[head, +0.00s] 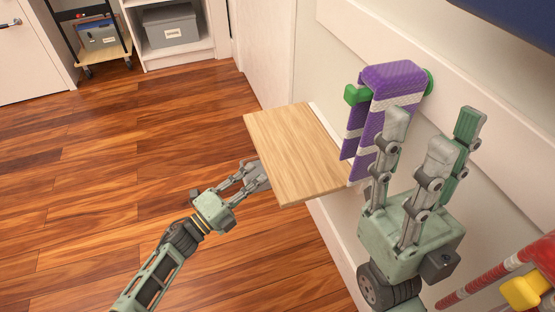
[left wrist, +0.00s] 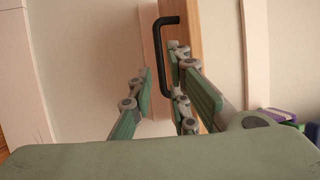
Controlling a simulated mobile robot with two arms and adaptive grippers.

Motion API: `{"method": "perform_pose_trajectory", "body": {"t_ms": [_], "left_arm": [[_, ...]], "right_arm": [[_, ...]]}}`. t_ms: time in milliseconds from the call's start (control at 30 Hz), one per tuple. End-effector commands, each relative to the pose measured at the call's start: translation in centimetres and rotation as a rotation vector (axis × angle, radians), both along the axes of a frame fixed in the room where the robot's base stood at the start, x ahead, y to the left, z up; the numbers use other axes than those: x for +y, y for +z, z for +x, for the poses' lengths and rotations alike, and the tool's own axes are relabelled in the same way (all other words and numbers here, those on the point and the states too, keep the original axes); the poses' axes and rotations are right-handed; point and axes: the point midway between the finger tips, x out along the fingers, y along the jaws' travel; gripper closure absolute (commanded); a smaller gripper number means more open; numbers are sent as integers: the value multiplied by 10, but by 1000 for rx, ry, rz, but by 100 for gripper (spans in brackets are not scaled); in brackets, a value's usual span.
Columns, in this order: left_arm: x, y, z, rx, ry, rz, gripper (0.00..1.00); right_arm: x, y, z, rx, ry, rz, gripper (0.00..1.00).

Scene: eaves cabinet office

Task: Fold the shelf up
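The shelf (head: 292,155) is a light wooden board standing out from the wall, roughly level. In the left wrist view its wooden edge (left wrist: 206,35) runs upright in the picture, with a black bar handle (left wrist: 165,20) in front. My left gripper (head: 254,172) is at the shelf's near-left edge, its tips partly hidden there. In the left wrist view its fingers (left wrist: 161,82) are apart, with the handle close to the right-hand fingers; I cannot tell whether they touch. My right gripper (head: 434,125) is raised right of the shelf, its fingers apart and empty.
A purple and white striped item (head: 393,78) with green ends is on the wall beside the shelf, behind my right gripper. Red and yellow items (head: 525,287) are at the lower right. A cart (head: 100,40) and a grey box (head: 170,25) stand far back. The wooden floor (head: 130,150) is clear.

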Motion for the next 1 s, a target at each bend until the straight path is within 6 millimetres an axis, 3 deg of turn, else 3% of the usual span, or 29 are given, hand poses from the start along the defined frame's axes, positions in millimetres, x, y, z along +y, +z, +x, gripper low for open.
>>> {"method": "perform_pose_trajectory", "body": {"t_ms": [400, 800, 1000], "left_arm": [[-47, 10, 39, 1, -2, -5, 83], [-54, 13, 45, 2, -1, -5, 83], [-53, 13, 45, 2, -1, -5, 100]], "right_arm": [[3, -21, 5, 15, 6, -3, 60], [3, -13, 5, -14, 4, -4, 60], [2, -10, 3, -22, 2, -2, 60]]}}
